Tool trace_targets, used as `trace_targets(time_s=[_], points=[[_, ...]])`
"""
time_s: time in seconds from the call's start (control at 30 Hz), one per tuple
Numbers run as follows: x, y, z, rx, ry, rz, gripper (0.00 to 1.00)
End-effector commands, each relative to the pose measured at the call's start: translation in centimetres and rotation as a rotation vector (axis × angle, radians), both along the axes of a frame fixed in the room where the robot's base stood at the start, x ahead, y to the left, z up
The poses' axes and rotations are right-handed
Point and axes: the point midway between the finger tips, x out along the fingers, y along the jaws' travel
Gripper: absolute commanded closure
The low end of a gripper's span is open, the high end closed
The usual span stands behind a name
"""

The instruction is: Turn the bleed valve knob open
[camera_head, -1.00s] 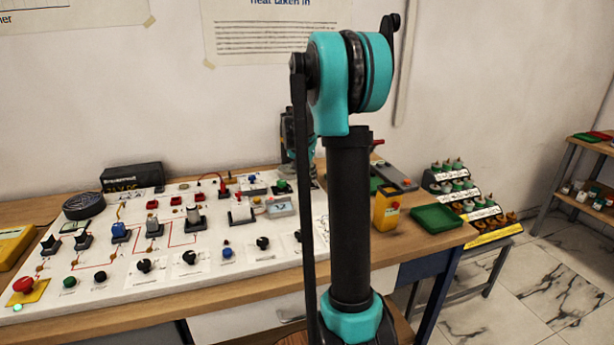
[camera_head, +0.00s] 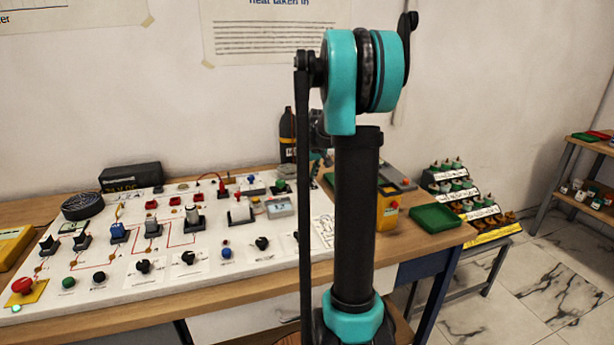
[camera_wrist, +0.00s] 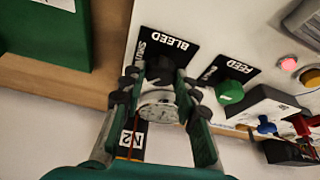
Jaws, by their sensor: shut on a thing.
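In the wrist view the bleed valve knob (camera_wrist: 160,70) is a dark knob below the black BLEED plate (camera_wrist: 168,45), which reads upside down with SHUT beside it. My gripper (camera_wrist: 157,82) has a finger on each side of the knob and is shut on it. The fingers hide the knob's sides, and I cannot tell which way it is turned. A pale round metal face (camera_wrist: 158,108) shows between the fingers, nearer the camera.
A green FEED knob (camera_wrist: 230,92) sits to the right of my gripper in the wrist view, close to the right finger. A green box (camera_wrist: 55,30) stands at left. In the head view a black bottle (camera_head: 287,135) stands behind the white panel (camera_head: 130,278).

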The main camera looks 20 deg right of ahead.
Motion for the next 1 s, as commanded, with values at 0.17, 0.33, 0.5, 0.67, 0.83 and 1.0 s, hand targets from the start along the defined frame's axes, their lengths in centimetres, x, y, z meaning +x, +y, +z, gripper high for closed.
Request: trace_targets(time_s=[0.17, 0.33, 0.5, 0.67, 0.83, 1.0], points=[[0.06, -0.24, 0.01, 0.001, 0.0, 0.163, 0.99], [0.12, -0.28, 0.0, 0.001, 0.0, 0.319, 0.99], [0.16, -0.36, -0.01, 0.0, 0.001, 0.455, 0.99], [0.17, -0.34, 0.02, 0.0, 0.0, 0.553, 0.99], [0.21, -0.39, 0.0, -0.001, 0.0, 0.625, 0.99], [0.22, -0.4, 0.01, -0.001, -0.001, 0.662, 0.99]])
